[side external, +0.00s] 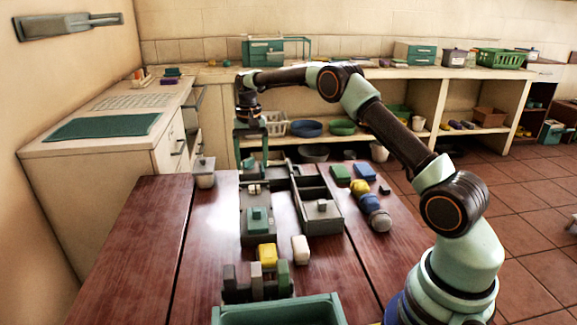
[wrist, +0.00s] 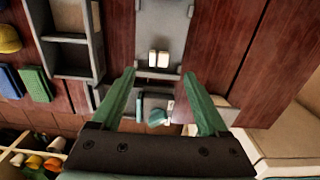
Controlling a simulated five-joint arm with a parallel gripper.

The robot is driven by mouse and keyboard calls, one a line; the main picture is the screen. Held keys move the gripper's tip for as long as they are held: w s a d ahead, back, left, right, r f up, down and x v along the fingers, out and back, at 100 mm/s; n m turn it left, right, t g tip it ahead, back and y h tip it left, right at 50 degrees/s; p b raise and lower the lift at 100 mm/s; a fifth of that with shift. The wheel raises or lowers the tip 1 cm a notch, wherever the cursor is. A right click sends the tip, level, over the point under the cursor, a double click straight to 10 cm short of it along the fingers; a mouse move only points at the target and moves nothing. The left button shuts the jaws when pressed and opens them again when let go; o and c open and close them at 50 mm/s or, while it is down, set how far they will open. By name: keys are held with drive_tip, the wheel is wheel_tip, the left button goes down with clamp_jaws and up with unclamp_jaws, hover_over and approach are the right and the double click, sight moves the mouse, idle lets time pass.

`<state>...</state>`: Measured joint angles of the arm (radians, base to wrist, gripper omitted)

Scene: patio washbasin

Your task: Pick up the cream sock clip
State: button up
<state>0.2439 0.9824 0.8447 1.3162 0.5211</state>
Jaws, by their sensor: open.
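A small pale cream piece (wrist: 158,58) with two side-by-side bars, which looks like the cream sock clip, lies on a grey tray (wrist: 165,20). In the side view it appears as a small pale piece (side external: 254,188) at the tray's far part, too small to read clearly. My gripper (wrist: 159,74) is open and empty, pointing down, its green fingers either side of the clip's line in the wrist view. In the side view my gripper (side external: 252,165) hangs over the far end of the tray, apart from the clip.
A grey divided box (side external: 322,210) stands right of the tray. A yellow block (side external: 267,254), a cream rounded block (side external: 300,249) and a slotted rack (side external: 257,288) are nearer the front, before a green bin (side external: 278,312). A lidded pot (side external: 204,172) stands left. The table's left side is clear.

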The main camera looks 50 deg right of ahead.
sight(254, 187)
wheel_tip(254, 187, down, 8)
drive_tip(key=shift+f, duration=0.1)
clamp_jaws()
idle(0.5)
